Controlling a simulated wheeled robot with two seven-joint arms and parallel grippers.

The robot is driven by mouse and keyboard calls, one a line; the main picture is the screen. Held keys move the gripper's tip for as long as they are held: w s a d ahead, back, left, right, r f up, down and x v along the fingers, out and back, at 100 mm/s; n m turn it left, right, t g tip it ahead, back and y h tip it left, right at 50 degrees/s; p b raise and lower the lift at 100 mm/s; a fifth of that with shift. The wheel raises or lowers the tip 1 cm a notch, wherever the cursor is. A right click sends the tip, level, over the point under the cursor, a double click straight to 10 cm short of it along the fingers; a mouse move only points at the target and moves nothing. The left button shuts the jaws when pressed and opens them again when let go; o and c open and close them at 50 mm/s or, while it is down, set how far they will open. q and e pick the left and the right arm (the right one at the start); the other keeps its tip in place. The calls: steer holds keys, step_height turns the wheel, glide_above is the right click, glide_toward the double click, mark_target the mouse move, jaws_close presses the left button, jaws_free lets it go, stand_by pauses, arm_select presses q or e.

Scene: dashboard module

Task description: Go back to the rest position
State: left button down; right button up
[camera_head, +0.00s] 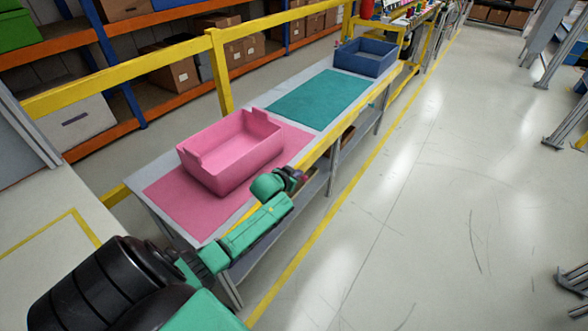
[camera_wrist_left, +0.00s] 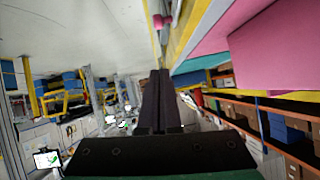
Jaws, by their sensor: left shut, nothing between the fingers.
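My left arm comes in from the lower left of the head view, black at the shoulder and green further along. My left gripper (camera_head: 303,180) is at the front edge of the table, just right of the pink bin (camera_head: 232,160), and shows small and partly hidden by the wrist. In the left wrist view its dark fingers (camera_wrist_left: 160,90) are together, with nothing between them. My right gripper is not in view.
The pink bin stands on a pink mat (camera_head: 170,205) on the long grey table. A teal mat (camera_head: 315,98) and a blue bin (camera_head: 365,58) lie further back. A yellow rail (camera_head: 213,60) and shelves with boxes stand behind.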

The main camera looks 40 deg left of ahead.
arm_select(q)
steer(key=v, duration=0.3)
steer(key=shift+d+r, duration=0.1)
stand_by(0.3)
steer(key=s+d+f+g, duration=0.1)
steer(key=s+f+g, duration=0.1)
steer(key=s+f, duration=0.7)
steer(key=s+d+f+g, duration=0.25)
steer(key=s+f, duration=0.35)
steer(key=f, duration=0.7)
steer(key=s+d+f+g, duration=0.2)
steer(key=s+f, duration=0.3)
steer(key=s, duration=0.4)
steer(key=s+d+f+m+g+h, duration=0.1)
steer(key=s+d+f+g, duration=0.1)
steer(key=s, duration=0.8)
steer(key=s+d+f+m+g, duration=0.1)
steer(key=s+d+f+g, duration=0.1)
steer(key=s+d+f, duration=0.2)
steer(key=s+f, duration=0.3)
steer(key=s, duration=0.3)
steer(key=shift+d+f+h, duration=0.3)
steer(key=shift+d+f, duration=0.05)
steer(key=shift+f, duration=0.05)
